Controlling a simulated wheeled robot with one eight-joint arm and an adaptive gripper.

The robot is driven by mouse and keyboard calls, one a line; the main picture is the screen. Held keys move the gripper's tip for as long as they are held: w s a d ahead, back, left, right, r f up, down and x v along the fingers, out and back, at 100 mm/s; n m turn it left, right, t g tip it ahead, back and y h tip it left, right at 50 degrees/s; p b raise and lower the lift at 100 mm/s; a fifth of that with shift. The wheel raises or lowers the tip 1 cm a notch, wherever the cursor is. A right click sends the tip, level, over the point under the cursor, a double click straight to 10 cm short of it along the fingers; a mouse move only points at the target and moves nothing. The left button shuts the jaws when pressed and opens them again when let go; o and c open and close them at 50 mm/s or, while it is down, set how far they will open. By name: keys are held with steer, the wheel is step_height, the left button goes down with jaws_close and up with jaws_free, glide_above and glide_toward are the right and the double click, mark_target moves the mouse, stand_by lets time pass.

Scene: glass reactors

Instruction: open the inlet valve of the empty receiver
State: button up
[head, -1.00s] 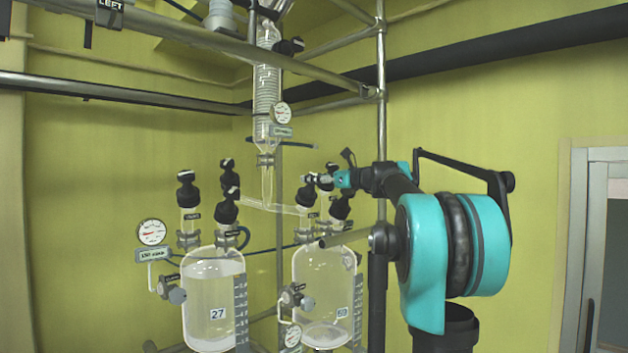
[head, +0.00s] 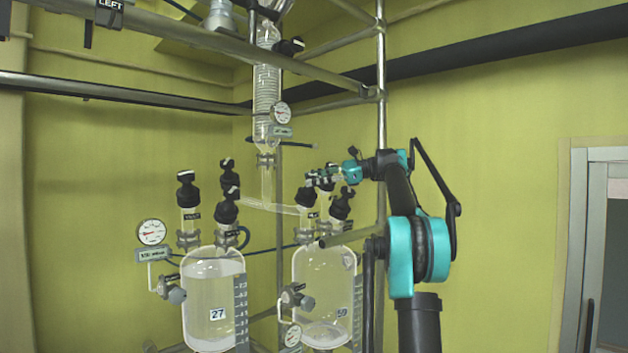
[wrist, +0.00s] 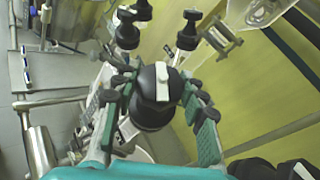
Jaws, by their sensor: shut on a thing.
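The right receiver (head: 322,275), labelled 59, is a clear glass vessel with only a little at its bottom. Black valve knobs sit on its top: a left one (head: 305,198), a right one (head: 341,204), and one at the back, partly hidden by my gripper (head: 320,177). In the wrist view, my gripper's fingers are on either side of a round black knob (wrist: 155,105) with a white bar on top, and they are shut on it. The bar points roughly up and down in that view. The left receiver (head: 212,275), labelled 27, holds clear liquid to near its shoulder.
A coiled glass condenser (head: 266,90) with a gauge (head: 280,113) hangs above, and a glass tube (head: 270,207) branches below it towards both receivers. The left receiver has its own black valves (head: 228,205). Metal frame bars (head: 382,130) run close to my arm.

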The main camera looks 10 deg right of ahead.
steer(key=shift+n+g, duration=0.3)
stand_by(0.4)
steer(key=o, duration=1.2)
steer(key=shift+c, duration=0.2)
steer(key=v, duration=1)
steer(key=shift+w+d+r, duration=0.1)
steer(key=shift+d, duration=0.05)
steer(key=shift+v, duration=0.85)
